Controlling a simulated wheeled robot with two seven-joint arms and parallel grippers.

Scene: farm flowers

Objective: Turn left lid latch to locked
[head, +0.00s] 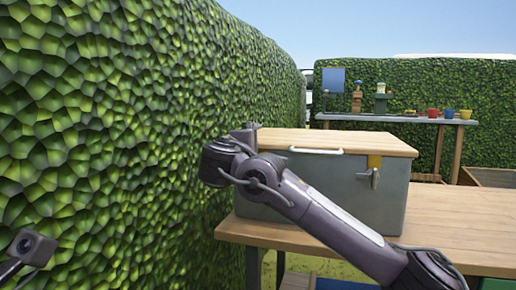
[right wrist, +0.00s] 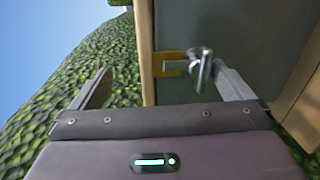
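A grey metal box (head: 391,203) with a pale wooden lid (head: 340,141) stands on a wooden table. The left lid latch (right wrist: 203,68) is a metal knob beside a yellow plate (right wrist: 172,65) in the right wrist view. My arm hides it in the head view. My right gripper (right wrist: 162,68) is open at the box front. The latch lies between its fingers, nearer the right finger in that picture; I see no grip on it. I cannot tell the latch's exact angle. A second latch (head: 372,177) with a yellow plate shows on the box's right side. My left gripper's fingers are not visible.
The wooden table (head: 450,225) is bare to the right of the box. A tall hedge (head: 150,110) rises close on the left. A back table (head: 400,118) holds several small coloured pots. A white handle (head: 316,151) sits on the box's front edge.

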